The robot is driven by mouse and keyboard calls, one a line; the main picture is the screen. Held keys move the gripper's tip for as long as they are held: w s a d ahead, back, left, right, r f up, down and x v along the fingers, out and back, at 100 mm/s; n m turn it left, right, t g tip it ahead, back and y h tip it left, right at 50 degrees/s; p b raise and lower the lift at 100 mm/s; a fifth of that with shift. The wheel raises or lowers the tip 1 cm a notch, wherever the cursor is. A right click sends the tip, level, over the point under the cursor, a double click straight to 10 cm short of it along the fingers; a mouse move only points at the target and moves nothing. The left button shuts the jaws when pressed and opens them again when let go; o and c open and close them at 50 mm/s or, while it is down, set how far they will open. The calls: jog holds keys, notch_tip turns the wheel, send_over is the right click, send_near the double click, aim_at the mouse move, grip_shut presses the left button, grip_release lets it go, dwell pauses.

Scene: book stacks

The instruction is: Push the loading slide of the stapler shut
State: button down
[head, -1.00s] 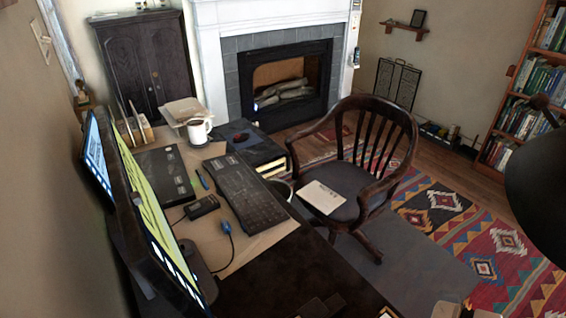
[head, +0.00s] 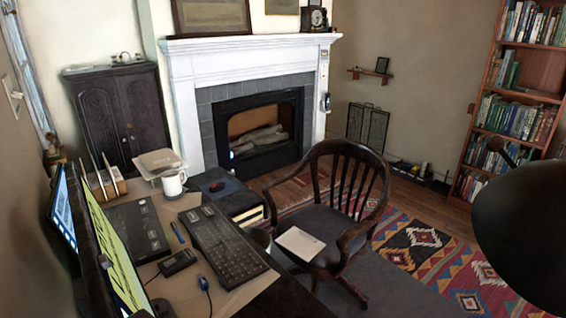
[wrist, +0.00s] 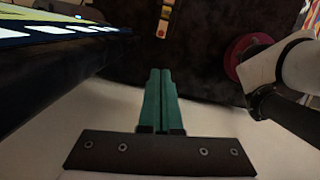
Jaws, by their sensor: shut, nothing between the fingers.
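My gripper (wrist: 160,72) shows in the wrist view as two teal fingers pressed together, with nothing between them. It is not visible in the head view. I cannot make out a stapler or its loading slide for certain in either view. A small pale and red item (wrist: 161,27) lies on a dark surface beyond the fingertips in the wrist view, apart from them; it is too small to name. In the head view, a small black device (head: 177,262) lies on the desk left of the keyboard; I cannot tell what it is.
The desk (head: 240,292) holds a keyboard (head: 222,245), monitors (head: 118,262) at left and a white mug (head: 173,183). A wooden chair (head: 330,225) stands beside it. In the wrist view, a dark monitor edge (wrist: 65,70) is at left and a red round thing (wrist: 238,55) at right.

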jog(key=shift+f, duration=0.1)
jog(key=x, duration=2)
jog(key=shift+d, duration=0.1)
jog(key=shift+w+d, duration=0.75)
jog(key=shift+d, duration=0.05)
jog(key=v, duration=2)
